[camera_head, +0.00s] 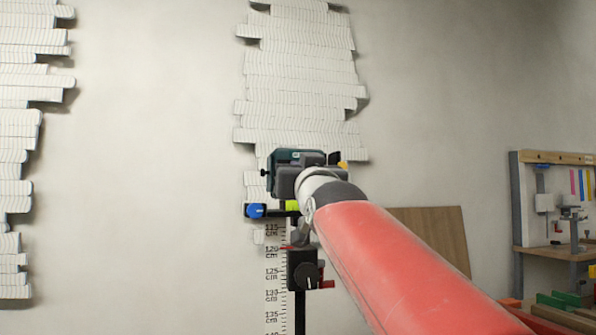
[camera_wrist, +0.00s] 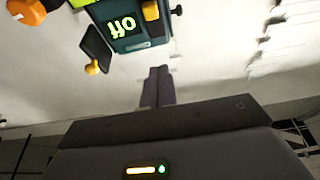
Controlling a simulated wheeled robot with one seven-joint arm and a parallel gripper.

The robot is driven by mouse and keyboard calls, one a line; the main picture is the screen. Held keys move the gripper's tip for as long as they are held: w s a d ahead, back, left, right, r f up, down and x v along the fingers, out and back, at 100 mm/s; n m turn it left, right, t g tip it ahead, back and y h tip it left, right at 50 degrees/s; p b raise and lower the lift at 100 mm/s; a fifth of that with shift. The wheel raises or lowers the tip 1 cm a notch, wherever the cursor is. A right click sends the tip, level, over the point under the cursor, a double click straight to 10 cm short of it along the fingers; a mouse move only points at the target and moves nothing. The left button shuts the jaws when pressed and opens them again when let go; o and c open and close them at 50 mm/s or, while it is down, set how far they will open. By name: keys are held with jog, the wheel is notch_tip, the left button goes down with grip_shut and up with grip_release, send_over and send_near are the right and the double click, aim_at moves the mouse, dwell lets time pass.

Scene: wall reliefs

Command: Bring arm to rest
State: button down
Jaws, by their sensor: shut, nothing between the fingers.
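My red arm (camera_head: 400,260) reaches up and forward from the lower right in the head view. Its grey wrist end overlaps a teal device on a stand, and my fingers are hidden there. In the wrist view my gripper (camera_wrist: 157,84) has its two dark fingers together with nothing between them.
The black stand (camera_head: 301,270) has knobs and a blue-ended part (camera_head: 256,211), beside a centimetre scale (camera_head: 274,275). White layered reliefs (camera_head: 300,80) cover parts of the wall. A brown board (camera_head: 440,235) and a workbench (camera_head: 555,250) are at right. Open wall lies left of the stand.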

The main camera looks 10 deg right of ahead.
jog(key=shift+f, duration=0.1)
jog(key=s+f+g, duration=0.5)
jog(key=f, duration=0.8)
jog(key=s+f+g, duration=0.4)
jog(key=s+f, duration=0.1)
jog(key=f, duration=0.9)
jog(key=s+f+g, duration=0.3)
jog(key=s+f, duration=0.6)
jog(key=f, duration=0.2)
jog(key=s+f+g+p, duration=0.1)
jog(key=s+f+g, duration=0.3)
jog(key=s+f, duration=0.4)
notch_tip(320, 180, down, 4)
jog(key=shift+s+r, duration=0.25)
jog(key=shift+s, duration=0.1)
jog(key=shift+w+r, duration=0.1)
